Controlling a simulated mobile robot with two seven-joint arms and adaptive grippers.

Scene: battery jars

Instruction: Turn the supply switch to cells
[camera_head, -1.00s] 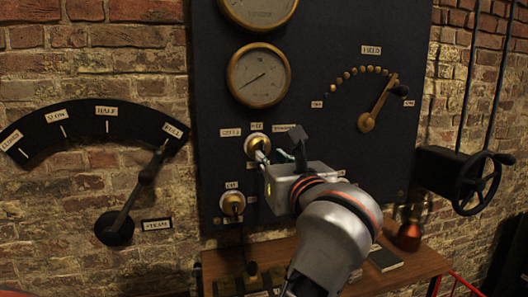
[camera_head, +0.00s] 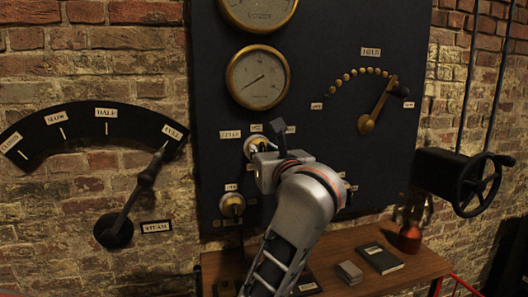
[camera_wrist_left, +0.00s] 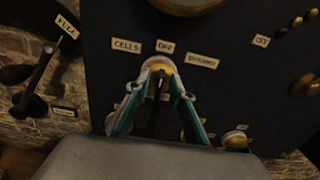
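The supply switch (camera_wrist_left: 160,68) is a round brass knob on the dark panel, below labels reading CELLS, OFF and DYNAMO. It also shows partly in the head view (camera_head: 254,145), where my gripper and wrist cover much of it. My left gripper (camera_wrist_left: 163,80) is at the switch, with one teal-lined fingertip on each side of its dark middle part. I cannot tell whether the fingers touch it or which label it points to. My right gripper is not in view.
A second brass switch (camera_head: 232,205) sits just below. A field lever (camera_head: 378,105) is to the right and a steam lever (camera_head: 130,205) to the left. Gauges (camera_head: 258,76) are above. A wooden shelf (camera_head: 420,262) bears a dark book (camera_head: 380,258) and a copper lamp (camera_head: 410,233).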

